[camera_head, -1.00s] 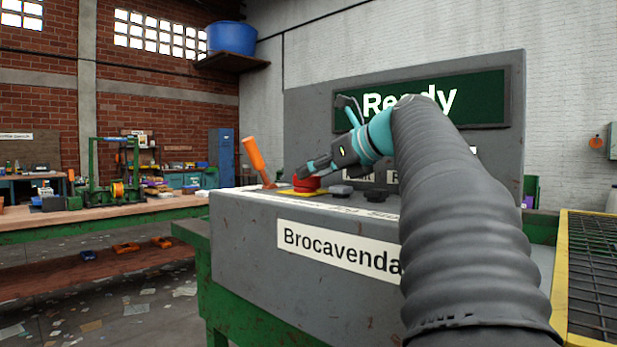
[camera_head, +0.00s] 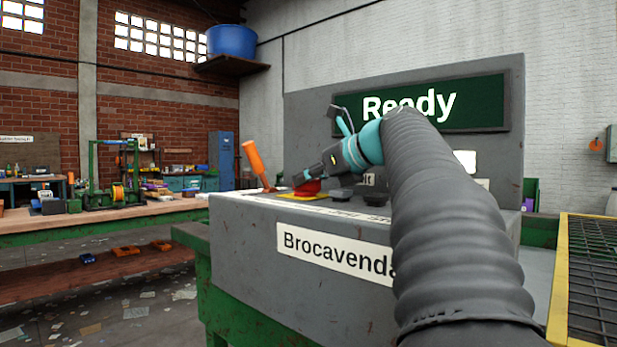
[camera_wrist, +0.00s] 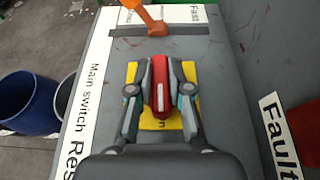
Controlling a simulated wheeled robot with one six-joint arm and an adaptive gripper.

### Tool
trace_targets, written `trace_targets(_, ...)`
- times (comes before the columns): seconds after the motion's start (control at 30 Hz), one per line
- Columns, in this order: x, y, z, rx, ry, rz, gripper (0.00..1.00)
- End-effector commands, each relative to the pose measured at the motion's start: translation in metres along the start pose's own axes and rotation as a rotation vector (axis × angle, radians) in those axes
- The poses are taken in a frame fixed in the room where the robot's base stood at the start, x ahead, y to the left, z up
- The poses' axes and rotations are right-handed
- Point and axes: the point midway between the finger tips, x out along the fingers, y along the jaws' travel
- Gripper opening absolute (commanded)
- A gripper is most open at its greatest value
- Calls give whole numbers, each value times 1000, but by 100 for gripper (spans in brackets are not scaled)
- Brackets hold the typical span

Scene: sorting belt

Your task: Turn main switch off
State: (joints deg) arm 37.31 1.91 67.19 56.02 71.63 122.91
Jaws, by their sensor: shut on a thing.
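The main switch is a red handle (camera_wrist: 160,84) on a yellow plate (camera_wrist: 154,123), beside a white label reading "Main switch". The head view also shows the red handle (camera_head: 310,187) on top of the grey control box. My gripper (camera_wrist: 160,90) is shut on the red handle, with one finger on each side. In the wrist view the handle's long side runs up and down the picture. In the head view my gripper (camera_head: 300,182) reaches down to it from the right, and its fingers partly cover it. The dark green screen (camera_head: 420,103) reads "Ready".
An orange lever (camera_head: 255,162) stands close to the left of the switch. Dark knobs (camera_head: 342,194) sit to its right, near my wrist. The grey box (camera_head: 240,235) has an upright back panel. A yellow-edged grating (camera_head: 590,260) lies at the far right.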

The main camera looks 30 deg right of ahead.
Motion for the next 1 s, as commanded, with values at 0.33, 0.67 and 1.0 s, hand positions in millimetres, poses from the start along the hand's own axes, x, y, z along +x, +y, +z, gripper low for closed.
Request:
trace_targets(0.33, 1, -3, 0, -81, 0, 201, 0)
trace_targets(0.67, 0, -2, 1, -94, -2, 226, 0)
trace_targets(1.0, 0, -2, 1, -93, -1, 226, 44)
